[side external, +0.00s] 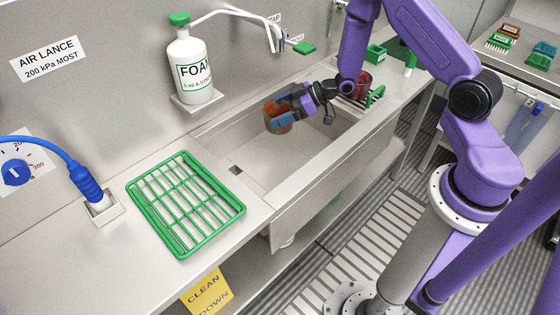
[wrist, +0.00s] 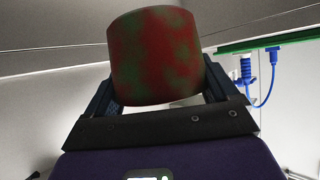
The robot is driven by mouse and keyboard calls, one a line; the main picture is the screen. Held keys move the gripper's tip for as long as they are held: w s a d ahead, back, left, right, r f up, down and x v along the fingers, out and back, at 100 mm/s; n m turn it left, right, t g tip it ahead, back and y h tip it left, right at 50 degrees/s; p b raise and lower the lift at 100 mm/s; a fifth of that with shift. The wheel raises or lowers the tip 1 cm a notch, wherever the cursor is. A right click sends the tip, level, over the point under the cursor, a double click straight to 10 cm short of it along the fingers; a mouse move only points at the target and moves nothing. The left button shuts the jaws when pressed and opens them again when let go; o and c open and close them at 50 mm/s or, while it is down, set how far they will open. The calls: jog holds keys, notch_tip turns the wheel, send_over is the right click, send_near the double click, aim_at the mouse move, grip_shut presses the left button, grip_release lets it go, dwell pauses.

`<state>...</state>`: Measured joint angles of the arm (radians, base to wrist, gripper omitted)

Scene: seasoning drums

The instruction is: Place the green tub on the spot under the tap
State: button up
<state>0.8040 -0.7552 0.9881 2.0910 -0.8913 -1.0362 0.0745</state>
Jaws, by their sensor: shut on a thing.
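The tub (side external: 279,122) is short and round, mostly red-brown with green patches. My gripper (side external: 289,102) is shut on it, one finger on each side, and holds it tilted above the sink basin (side external: 262,165), clear of the floor. In the wrist view the tub (wrist: 155,55) sits between the fingers, its mottled side facing the camera. The tap (side external: 268,28) is a bent white pipe on the back wall, behind and above the tub. I cannot make out a marked spot under it.
A green wire rack (side external: 187,203) lies on the counter left of the basin. A white foam bottle (side external: 190,65) stands on a wall shelf behind. A reddish tub (side external: 362,82) stands at a green rack (side external: 376,96) right of the basin. The basin middle is clear.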

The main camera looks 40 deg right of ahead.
aim_at(280, 132)
jog(key=shift+s+a+f+n+g+y, duration=0.8)
jog(key=shift+s+n+g, duration=0.1)
jog(key=shift+s+n, duration=0.1)
jog(key=shift+s+a+f, duration=0.1)
jog(key=shift+f, duration=4.9)
jog(key=shift+f, duration=0.2)
jog(key=o, duration=0.8)
jog(key=shift+r, duration=0.15)
